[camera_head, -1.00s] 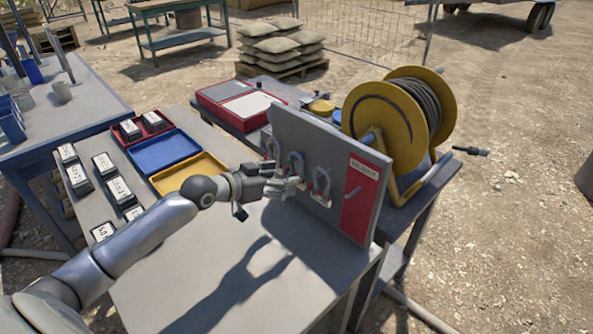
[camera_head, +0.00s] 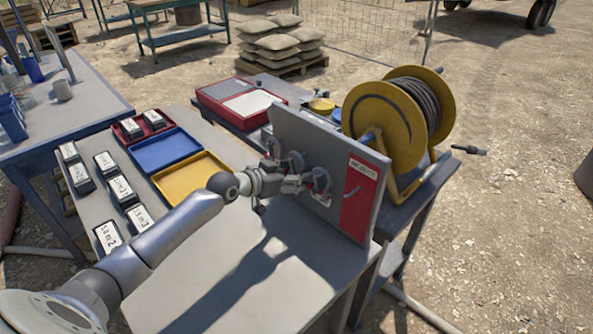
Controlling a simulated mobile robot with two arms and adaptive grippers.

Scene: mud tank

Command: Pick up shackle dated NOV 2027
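Three grey shackles hang in a row on an upright grey board (camera_head: 345,160) with a red strip at its right end. The left shackle (camera_head: 272,147) and middle shackle (camera_head: 296,160) are partly hidden behind my gripper. The right shackle (camera_head: 322,180) shows more clearly. Small red tags show near them, but no date can be read. My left gripper (camera_head: 301,182) is in front of the board, its tips between the middle and right shackles. I cannot tell whether it touches either one or how far its fingers are apart. My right gripper is not in view.
The board stands on a grey table (camera_head: 250,275). Red, blue and yellow trays (camera_head: 208,178) and several labelled black-and-white boxes (camera_head: 122,190) lie to the left. A yellow hose reel (camera_head: 385,125) stands close behind the board. The tabletop before the board is clear.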

